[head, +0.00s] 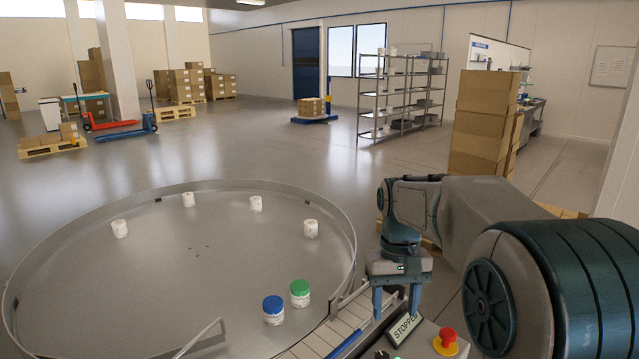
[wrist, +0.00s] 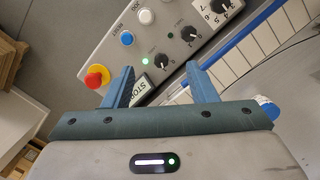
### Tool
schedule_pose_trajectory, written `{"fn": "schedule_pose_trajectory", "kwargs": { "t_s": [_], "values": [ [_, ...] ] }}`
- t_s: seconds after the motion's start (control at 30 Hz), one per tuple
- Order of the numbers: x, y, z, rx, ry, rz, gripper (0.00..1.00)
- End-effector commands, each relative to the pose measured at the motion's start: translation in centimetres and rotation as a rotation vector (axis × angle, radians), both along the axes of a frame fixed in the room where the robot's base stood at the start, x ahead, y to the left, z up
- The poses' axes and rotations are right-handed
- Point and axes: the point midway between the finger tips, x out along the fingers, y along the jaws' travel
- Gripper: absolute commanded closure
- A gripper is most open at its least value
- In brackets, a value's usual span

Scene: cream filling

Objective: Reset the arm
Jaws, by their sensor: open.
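My gripper (head: 395,302) is open and empty. It hangs pointing down at the right of the round table, above the conveyor and beside the "STOPPED" sign (head: 405,328). In the wrist view my gripper (wrist: 160,88) has its two fingers spread apart over the control panel (wrist: 178,45), with nothing between them but the panel and part of the sign behind. My arm reaches in from the right of the head view.
The round table (head: 200,262) carries several white jars, a blue-lidded jar (head: 273,310) and a green-lidded jar (head: 300,292). A conveyor (head: 330,332) runs at its right edge. A red emergency button (head: 447,338) stands right of the sign. Stacked cartons (head: 483,120) stand behind my arm.

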Motion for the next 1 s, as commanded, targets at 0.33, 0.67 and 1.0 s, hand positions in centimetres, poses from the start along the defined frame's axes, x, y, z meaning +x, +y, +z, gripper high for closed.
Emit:
{"fn": "schedule_pose_trajectory", "kwargs": {
  "t_s": [0.33, 0.67, 1.0],
  "values": [
    [-9.8, -0.2, -0.2, 0.012, -0.207, -0.035, 0.48],
    [-16.8, -0.2, -3.1, 0.018, -0.361, -0.062, 0.48],
    [-18.0, -0.4, -3.9, 0.018, -0.391, -0.068, 0.48]
  ]
}}
